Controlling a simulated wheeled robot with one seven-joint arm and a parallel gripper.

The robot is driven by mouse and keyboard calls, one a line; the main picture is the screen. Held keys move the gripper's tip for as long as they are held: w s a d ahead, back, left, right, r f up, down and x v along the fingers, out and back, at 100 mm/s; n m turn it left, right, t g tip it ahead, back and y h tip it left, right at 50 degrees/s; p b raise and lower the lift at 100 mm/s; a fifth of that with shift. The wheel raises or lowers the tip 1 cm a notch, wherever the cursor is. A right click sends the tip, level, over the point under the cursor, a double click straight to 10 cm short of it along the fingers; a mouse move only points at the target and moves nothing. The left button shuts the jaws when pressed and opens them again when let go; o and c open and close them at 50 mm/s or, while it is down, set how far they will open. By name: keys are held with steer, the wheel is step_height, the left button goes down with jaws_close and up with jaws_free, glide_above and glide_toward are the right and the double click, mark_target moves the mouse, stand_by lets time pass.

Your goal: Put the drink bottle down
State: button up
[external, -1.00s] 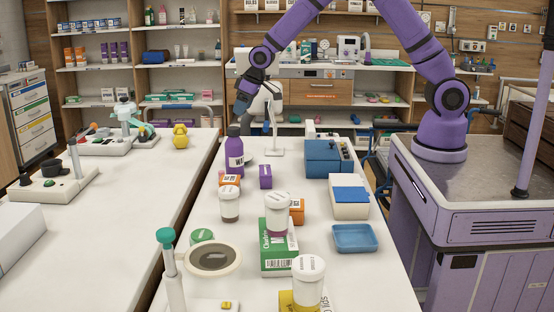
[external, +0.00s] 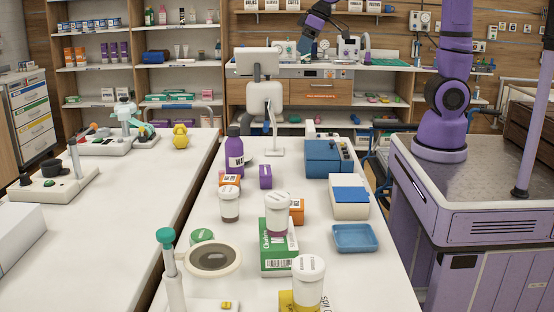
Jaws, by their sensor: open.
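The drink bottle (external: 234,155), purple with a dark cap and a pale label, stands upright on the white table (external: 200,285). It is at the table's far left side, behind a small orange and white box (external: 231,181). My gripper (external: 305,46) is high up and well beyond the bottle, to its right in the picture. It is open, small in view, and apart from the bottle. Part of my arm is cut off by the top edge.
A purple box (external: 265,176) stands right of the bottle. A white stand (external: 273,150) and a blue device (external: 323,157) are close by. White jars (external: 229,204), a green box (external: 279,258) and a blue tray (external: 355,238) crowd the nearer table.

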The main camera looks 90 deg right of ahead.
steer(key=s+a+r, duration=0.1)
steer(key=s, duration=1.2)
steer(key=s+a+r+n, duration=0.1)
steer(key=s+a+r, duration=0.1)
steer(key=s, duration=1)
steer(key=shift+s, duration=0.4)
stand_by(5.1)
